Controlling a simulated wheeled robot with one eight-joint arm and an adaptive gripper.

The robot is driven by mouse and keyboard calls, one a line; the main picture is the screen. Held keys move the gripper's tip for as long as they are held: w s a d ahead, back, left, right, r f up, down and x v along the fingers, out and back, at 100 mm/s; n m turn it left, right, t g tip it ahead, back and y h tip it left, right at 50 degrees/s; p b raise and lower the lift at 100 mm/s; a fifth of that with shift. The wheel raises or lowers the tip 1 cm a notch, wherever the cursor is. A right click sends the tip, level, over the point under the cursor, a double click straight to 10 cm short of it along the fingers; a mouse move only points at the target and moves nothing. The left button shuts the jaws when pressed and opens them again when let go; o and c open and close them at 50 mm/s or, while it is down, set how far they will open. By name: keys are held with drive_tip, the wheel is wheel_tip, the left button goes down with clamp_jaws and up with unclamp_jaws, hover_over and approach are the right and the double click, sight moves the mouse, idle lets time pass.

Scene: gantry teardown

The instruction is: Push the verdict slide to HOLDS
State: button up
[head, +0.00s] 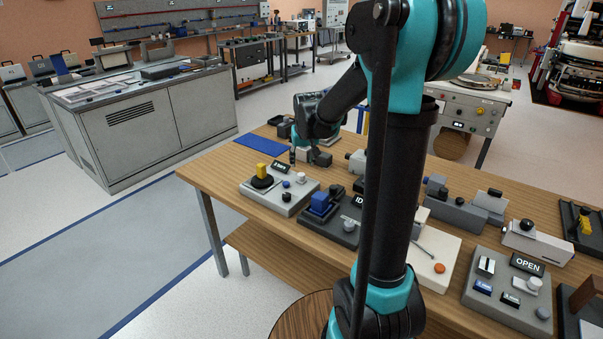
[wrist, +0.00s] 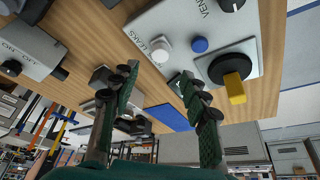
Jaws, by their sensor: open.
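The grey test panel (head: 288,206) stands on the wooden bench in the head view. It carries a small black display, a yellow handle on a black disc, a blue button and a white knob (head: 301,178). In the wrist view the same white knob (wrist: 162,47) sits beside the printed word LEAKS, and appears to be the verdict slide. I cannot read a HOLDS mark. My gripper (head: 298,158) is over the bench behind the panel. In the wrist view my gripper (wrist: 158,78) is open and empty, its fingers apart from the knob.
The yellow handle (wrist: 235,88) stands up near my right finger in the wrist view. A blue mat (head: 261,146) lies at the bench's far left corner. A dark fixture with a blue block (head: 322,203) stands right of the panel. Small grey blocks stand near my gripper.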

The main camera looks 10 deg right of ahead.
sight(301, 174)
drive_tip(key=x, duration=0.7)
drive_tip(key=shift+w+f, duration=0.15)
drive_tip(key=shift+f, duration=0.15)
clamp_jaws()
